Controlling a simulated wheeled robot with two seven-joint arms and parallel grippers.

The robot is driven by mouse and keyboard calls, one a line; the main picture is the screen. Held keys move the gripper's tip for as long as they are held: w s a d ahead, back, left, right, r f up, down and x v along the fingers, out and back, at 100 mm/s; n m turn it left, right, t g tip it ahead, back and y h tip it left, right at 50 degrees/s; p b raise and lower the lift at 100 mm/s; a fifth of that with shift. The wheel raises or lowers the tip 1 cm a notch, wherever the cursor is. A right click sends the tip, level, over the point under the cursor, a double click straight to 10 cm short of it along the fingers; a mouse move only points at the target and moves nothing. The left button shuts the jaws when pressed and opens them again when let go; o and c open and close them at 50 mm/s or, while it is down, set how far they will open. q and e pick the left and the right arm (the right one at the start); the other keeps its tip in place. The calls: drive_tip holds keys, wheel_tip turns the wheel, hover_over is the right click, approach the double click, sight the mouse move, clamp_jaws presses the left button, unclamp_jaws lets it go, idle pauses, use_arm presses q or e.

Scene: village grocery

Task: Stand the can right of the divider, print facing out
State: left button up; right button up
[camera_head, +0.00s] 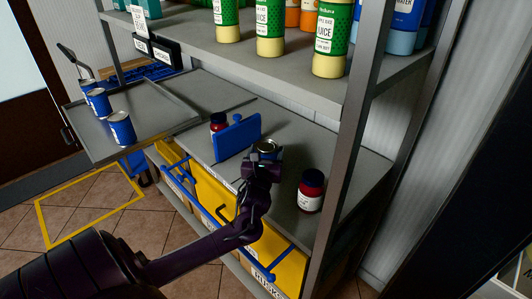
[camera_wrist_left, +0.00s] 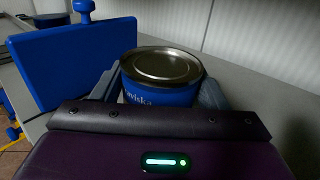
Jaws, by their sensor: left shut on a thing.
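In the left wrist view, my left gripper (camera_wrist_left: 158,97) is shut on a blue can (camera_wrist_left: 155,95) with a silver lid. Part of its white print faces the wrist camera. The can is upright at the shelf, right of the blue divider (camera_wrist_left: 75,62); I cannot tell whether its base touches the shelf. In the head view, the can (camera_head: 266,147) shows mostly as its lid above my left gripper (camera_head: 264,160), close to the right of the divider (camera_head: 237,138). My right gripper is not in view.
A dark red jar (camera_head: 311,190) stands on the shelf (camera_head: 345,160) to the right, and another jar (camera_head: 218,121) is left of the divider. A tray (camera_head: 165,118) holds blue cans at the left. A shelf post (camera_head: 345,140) and the upper shelf (camera_head: 285,62) bound the space.

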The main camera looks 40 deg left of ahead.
use_arm(q)
drive_tip(key=shift+r, duration=0.1)
drive_tip(key=o, duration=1.3)
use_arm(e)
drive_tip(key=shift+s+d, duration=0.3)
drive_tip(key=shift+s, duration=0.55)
use_arm(q)
drive_tip(key=v, duration=1.1)
drive_tip(key=shift+s+d, duration=0.15)
drive_tip(key=shift+s, duration=0.2)
drive_tip(key=shift+s+d, duration=0.1)
drive_tip(key=shift+s, duration=0.1)
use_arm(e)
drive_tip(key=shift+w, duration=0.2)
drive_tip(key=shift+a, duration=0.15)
